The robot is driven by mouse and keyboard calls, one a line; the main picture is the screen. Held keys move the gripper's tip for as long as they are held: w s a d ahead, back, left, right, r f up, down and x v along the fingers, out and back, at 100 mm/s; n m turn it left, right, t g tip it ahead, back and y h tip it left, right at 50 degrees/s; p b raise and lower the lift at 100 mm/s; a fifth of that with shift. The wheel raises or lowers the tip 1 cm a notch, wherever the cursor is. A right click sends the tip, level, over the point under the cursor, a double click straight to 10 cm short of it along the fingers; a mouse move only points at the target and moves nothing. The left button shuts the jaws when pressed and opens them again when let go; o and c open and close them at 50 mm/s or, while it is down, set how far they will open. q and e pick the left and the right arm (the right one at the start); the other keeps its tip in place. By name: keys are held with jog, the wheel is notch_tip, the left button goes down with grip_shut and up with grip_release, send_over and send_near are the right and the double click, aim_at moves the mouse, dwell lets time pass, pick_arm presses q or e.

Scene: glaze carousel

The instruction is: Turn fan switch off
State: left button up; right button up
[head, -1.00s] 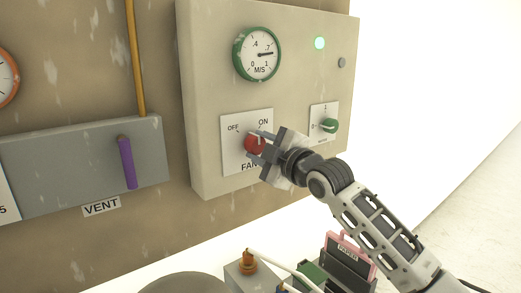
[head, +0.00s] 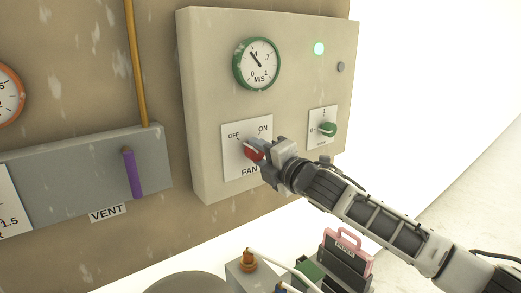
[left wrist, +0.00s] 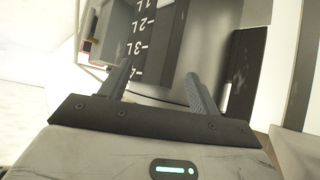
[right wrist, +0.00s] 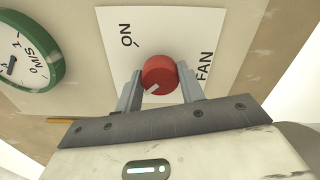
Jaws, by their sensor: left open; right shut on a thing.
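The red fan switch (head: 254,154) is a round knob on a white plate (head: 234,172) marked OFF, ON and FAN. Its white pointer slants up and left, toward the OFF mark. My right gripper (head: 264,157) is shut on the fan switch. In the right wrist view the red knob (right wrist: 160,73) sits between the fingertips (right wrist: 160,88), its white mark toward the lower left; the OFF label does not show there. My left gripper (left wrist: 158,82) is open and empty in the left wrist view, and out of the head view.
Above the switch, a green-rimmed M/S gauge (head: 257,63) reads near .4. A green lamp (head: 319,48) is lit. A green knob (head: 327,129) is right of the switch. A purple vent lever (head: 132,174) is at left. A pink-handled case (head: 347,254) stands below my right arm.

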dwell(0.6)
jog(key=o, duration=1)
jog(key=shift+c, duration=0.2)
jog(key=b+v, duration=0.2)
jog(key=v, duration=1.4)
jog(key=shift+f, duration=0.1)
